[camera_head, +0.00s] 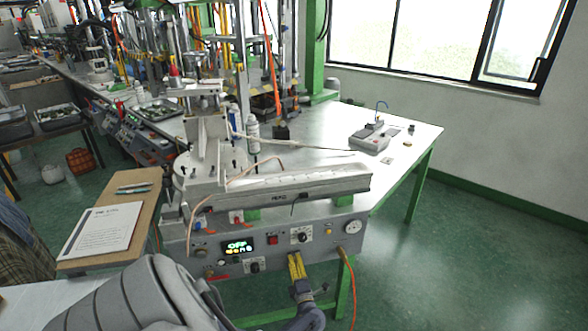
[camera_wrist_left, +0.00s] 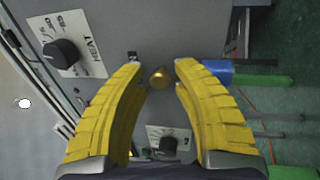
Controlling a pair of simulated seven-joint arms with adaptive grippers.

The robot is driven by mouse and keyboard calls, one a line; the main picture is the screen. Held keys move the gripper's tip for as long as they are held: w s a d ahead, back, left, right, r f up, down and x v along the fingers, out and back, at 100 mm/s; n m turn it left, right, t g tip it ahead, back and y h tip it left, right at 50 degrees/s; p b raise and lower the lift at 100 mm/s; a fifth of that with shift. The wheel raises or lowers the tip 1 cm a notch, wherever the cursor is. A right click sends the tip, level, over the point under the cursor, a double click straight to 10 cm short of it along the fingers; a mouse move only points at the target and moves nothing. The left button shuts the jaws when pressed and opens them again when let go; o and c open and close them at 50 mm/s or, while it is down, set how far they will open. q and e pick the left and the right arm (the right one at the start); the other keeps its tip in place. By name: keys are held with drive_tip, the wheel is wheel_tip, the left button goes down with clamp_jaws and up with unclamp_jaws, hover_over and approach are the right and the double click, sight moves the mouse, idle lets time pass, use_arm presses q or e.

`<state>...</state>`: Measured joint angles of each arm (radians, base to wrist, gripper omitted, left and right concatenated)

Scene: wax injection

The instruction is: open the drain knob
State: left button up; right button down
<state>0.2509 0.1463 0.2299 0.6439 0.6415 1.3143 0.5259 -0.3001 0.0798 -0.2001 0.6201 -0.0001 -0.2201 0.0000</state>
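The wax injection machine (camera_head: 280,247) stands on the bench with its grey front panel facing me. My left gripper (camera_head: 296,258) has yellow fingers and is at the lower part of this panel. In the left wrist view my left gripper (camera_wrist_left: 160,66) is open, with its fingertips on either side of a small round brass knob (camera_wrist_left: 160,77). Gaps show between the knob and both fingers; whether the tips reach its depth I cannot tell. The label beside it is mostly hidden, so I cannot confirm it is the drain knob. My right gripper is not in view.
A black HEAT knob (camera_wrist_left: 62,53) and another black knob (camera_wrist_left: 168,144) are near the fingers. The panel also has a lit display (camera_head: 238,246) and a gauge (camera_head: 352,227). Open floor is to the right.

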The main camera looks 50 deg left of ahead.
use_arm(q)
drive_tip(key=shift+d, duration=0.15)
drive_tip(key=v, duration=1.1)
drive_tip(key=shift+s+d, duration=0.15)
drive_tip(key=shift+d, duration=0.2)
drive_tip(key=shift+f, duration=0.1)
